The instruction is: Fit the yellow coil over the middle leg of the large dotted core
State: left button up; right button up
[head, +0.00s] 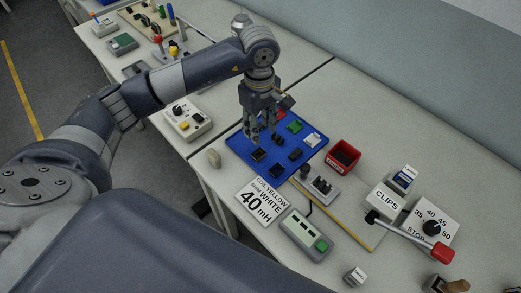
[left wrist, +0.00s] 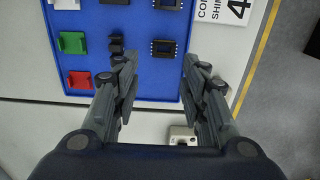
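My left gripper (head: 260,138) is above the blue tray (head: 243,149), its two fingers pointing down. In the left wrist view the gripper (left wrist: 159,75) is open, with nothing between its fingers. A black core with pale dots (left wrist: 164,48) lies on the tray beyond the fingertips. A second dotted black core (left wrist: 167,4) lies at the top edge, partly cut off. I cannot tell which is the large one. Green (left wrist: 73,42), red (left wrist: 79,80) and white (left wrist: 66,4) coils lie to the left. I cannot make out a yellow coil in either view. My right gripper is not in view.
A card (head: 262,202) reading coil yellow, shims white, 40 mH lies by the tray. A red bin (head: 343,157), a grey fixture (head: 320,185), a green-buttoned box (head: 305,235) and a dial box (head: 430,222) stand right. A beige piece (head: 214,158) sits near the table edge.

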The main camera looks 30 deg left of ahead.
pick_arm(q)
jog(key=p, duration=0.1)
send_over(259, 151)
jog(key=f, duration=0.5)
jog(key=shift+s+d, duration=0.25)
jog(key=shift+s, duration=0.15)
jog(key=f+p, duration=0.2)
jog(key=f, duration=0.2)
jog(key=shift+s+d+p, duration=0.15)
jog(key=shift+s+p, duration=0.1)
jog(key=shift+p, duration=0.15)
jog(key=shift+f, duration=0.65)
jog(key=c, duration=0.7)
